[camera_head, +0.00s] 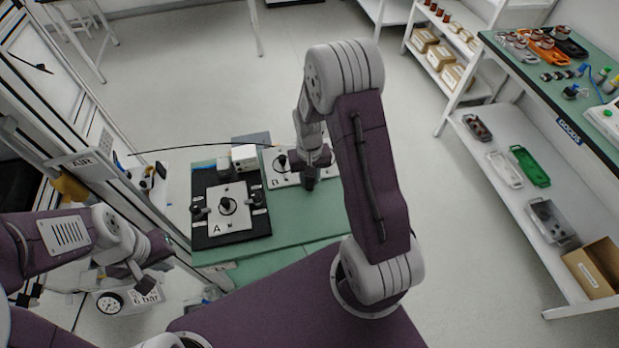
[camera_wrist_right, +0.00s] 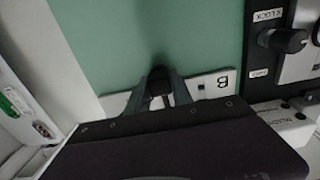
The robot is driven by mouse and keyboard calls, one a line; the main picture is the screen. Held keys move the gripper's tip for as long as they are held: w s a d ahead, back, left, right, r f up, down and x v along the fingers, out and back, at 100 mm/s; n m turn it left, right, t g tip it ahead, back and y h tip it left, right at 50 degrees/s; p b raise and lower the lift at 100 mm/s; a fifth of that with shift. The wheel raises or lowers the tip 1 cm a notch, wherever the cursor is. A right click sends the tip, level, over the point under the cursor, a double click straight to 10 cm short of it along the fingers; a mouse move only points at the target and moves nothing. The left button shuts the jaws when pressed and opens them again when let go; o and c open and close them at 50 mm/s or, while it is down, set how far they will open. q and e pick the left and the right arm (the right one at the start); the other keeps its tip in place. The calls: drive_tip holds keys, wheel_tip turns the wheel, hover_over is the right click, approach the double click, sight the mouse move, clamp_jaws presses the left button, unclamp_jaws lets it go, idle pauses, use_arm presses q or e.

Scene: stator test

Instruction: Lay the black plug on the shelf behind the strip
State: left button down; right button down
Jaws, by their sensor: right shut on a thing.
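My right gripper (camera_head: 310,182) hangs over the green bench beside plate B (camera_head: 279,180). In the right wrist view its fingers (camera_wrist_right: 161,92) are shut on a small dark thing (camera_wrist_right: 159,76), which looks like the black plug; its shape is mostly hidden. A thin black cable (camera_head: 195,146) arcs from the left post towards my right wrist; where it ends is hidden. A small white ledge with dark and yellow items (camera_head: 150,178) is beside the post. I cannot make out the strip or the shelf behind it for sure. My left gripper (camera_head: 146,278) is low at the left, apart from the bench; its jaws are unclear.
A black board with plate A (camera_head: 228,208) and knobs lies left of plate B, with a white box (camera_head: 243,157) behind. The green bench front (camera_head: 300,232) is clear. The AIR post (camera_head: 85,160) rises at left. A goods table (camera_head: 545,65) with lower shelf stands far right.

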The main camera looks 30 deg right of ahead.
drive_tip(key=shift+f, duration=0.15)
drive_tip(key=c, duration=1.1)
unclamp_jaws()
